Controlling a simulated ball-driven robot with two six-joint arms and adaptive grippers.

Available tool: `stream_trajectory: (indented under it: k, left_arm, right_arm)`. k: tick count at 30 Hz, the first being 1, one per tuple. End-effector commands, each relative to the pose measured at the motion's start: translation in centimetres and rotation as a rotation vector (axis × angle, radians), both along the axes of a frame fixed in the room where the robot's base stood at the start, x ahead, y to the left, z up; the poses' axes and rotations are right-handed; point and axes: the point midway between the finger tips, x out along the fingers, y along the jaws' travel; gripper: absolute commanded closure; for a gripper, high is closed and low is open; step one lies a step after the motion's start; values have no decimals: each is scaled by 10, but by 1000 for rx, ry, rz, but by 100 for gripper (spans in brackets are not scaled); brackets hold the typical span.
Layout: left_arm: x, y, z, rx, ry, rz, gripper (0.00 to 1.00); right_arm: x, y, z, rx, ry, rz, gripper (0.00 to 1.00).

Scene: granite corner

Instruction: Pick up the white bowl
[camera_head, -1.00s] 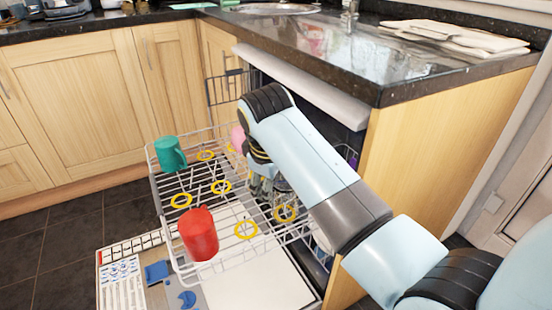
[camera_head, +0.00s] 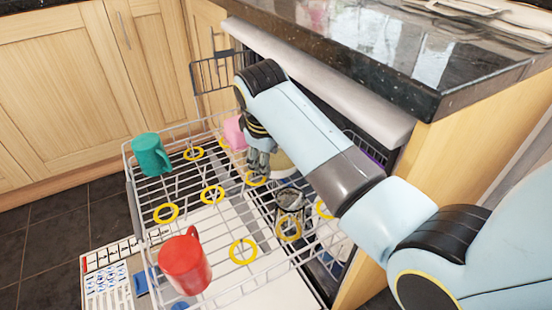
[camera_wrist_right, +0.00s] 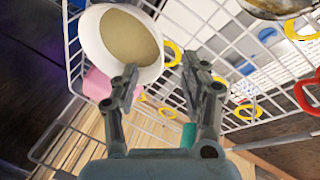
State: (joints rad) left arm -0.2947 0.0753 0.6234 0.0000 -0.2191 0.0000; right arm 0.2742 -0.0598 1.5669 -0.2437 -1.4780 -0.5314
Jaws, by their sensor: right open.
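The white bowl (camera_wrist_right: 90,38) is at the upper left of the right wrist view, with a tan inside. In the head view only a pale part of it (camera_head: 282,164) shows behind my right gripper (camera_head: 260,162), over the rack's far right part. My right gripper also shows in the wrist view (camera_wrist_right: 163,70), open and with nothing between its fingers. Its left fingertip overlaps the bowl's near rim in the picture; I cannot tell whether they touch. My left gripper is not in view.
The pulled-out dishwasher rack (camera_head: 130,180) holds a teal mug (camera_head: 150,154), a red mug (camera_head: 184,262), a pink item (camera_head: 234,132) beside the bowl, and a glass-like item (camera_head: 290,199). Yellow rings mark the rack. The granite counter edge (camera_head: 350,68) overhangs behind my arm.

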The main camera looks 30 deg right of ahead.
Motion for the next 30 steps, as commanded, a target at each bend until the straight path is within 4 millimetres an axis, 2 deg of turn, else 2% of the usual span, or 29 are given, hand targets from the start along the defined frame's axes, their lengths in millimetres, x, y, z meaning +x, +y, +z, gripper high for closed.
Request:
stream_trajectory:
  k: [1, 6, 10, 13, 16, 26, 30]
  left_arm:
    - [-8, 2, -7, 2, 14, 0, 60]
    - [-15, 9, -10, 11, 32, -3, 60]
    - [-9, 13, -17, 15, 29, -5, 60]
    - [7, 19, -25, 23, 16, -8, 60]
    - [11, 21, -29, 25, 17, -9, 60]
    - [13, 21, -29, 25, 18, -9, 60]
    - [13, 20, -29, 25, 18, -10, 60]
  right_arm:
    - [2, -2, -13, 0, 2, 1, 54]
    - [8, -4, -26, 0, -1, 0, 54]
    - [14, -7, -40, -1, 1, 1, 54]
    - [22, -10, -57, -1, 2, 0, 54]
    - [26, -12, -69, 0, 2, 1, 54]
    - [29, -13, -72, 1, -3, 1, 54]
    - [29, -13, -72, 1, -2, 1, 73]
